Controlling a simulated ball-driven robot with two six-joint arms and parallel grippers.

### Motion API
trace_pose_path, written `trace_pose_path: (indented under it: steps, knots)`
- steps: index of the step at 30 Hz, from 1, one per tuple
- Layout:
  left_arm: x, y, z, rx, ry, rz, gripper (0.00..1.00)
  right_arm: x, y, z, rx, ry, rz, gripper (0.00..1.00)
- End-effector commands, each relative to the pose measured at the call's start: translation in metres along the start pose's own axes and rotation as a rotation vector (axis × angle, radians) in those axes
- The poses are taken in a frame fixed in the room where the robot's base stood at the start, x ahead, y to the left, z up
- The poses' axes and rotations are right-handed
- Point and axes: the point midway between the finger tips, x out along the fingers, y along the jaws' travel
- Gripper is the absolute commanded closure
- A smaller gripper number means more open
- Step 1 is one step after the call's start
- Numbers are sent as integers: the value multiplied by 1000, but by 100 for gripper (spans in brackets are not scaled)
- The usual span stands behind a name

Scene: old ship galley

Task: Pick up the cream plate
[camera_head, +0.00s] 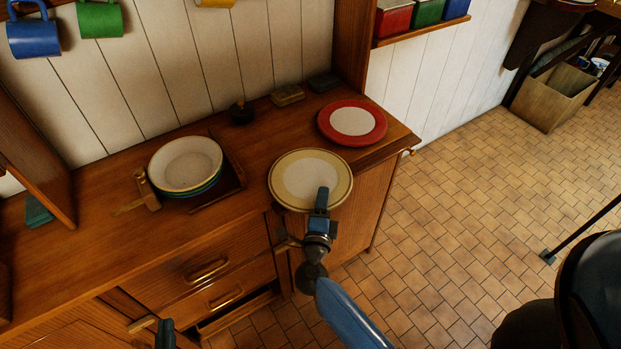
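The cream plate (286,165) has a pale centre and a yellowish rim band. It is at the front right of the wooden counter, and its near rim reaches out past the counter's front edge. My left gripper (164,334) shows only as a dark tip at the bottom edge, in front of the drawers, apart from the plate.
A red-rimmed plate (371,126) lies behind and right of the cream plate. A stack of bowls (185,165) stands to the left on the counter (90,240). A small dark pot (242,113) is near the wall. A lower drawer (235,312) is partly open. The tiled floor at right is mostly clear.

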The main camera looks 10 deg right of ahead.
Motion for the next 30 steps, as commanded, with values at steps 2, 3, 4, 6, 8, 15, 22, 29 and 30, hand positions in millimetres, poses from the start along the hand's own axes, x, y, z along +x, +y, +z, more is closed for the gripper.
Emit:
trace_pose_path:
  steps: [2,3,4,6,8,15,22,29,30]
  knots:
    - [0,0,0,0,0,0,100,0,0,0,0,0,0,71]
    - [0,0,0,0,0,0,100,0,0,0,0,0,0,77]
    - [0,0,0,0,0,0,100,0,0,0,0,0,0,82]
    - [0,0,0,0,0,0,100,0,0,0,0,0,0,93]
    - [0,0,0,0,0,0,100,0,0,0,0,0,1,100]
    - [0,0,0,0,0,0,100,0,1,0,-1,0,1,100]
    - [0,0,0,0,0,0,100,0,-1,0,0,-1,-1,100]
    - [0,0,-2,0,0,0,100,0,-8,0,1,0,-2,100]
    - [0,0,-3,0,0,0,100,0,-10,0,2,0,-3,100]
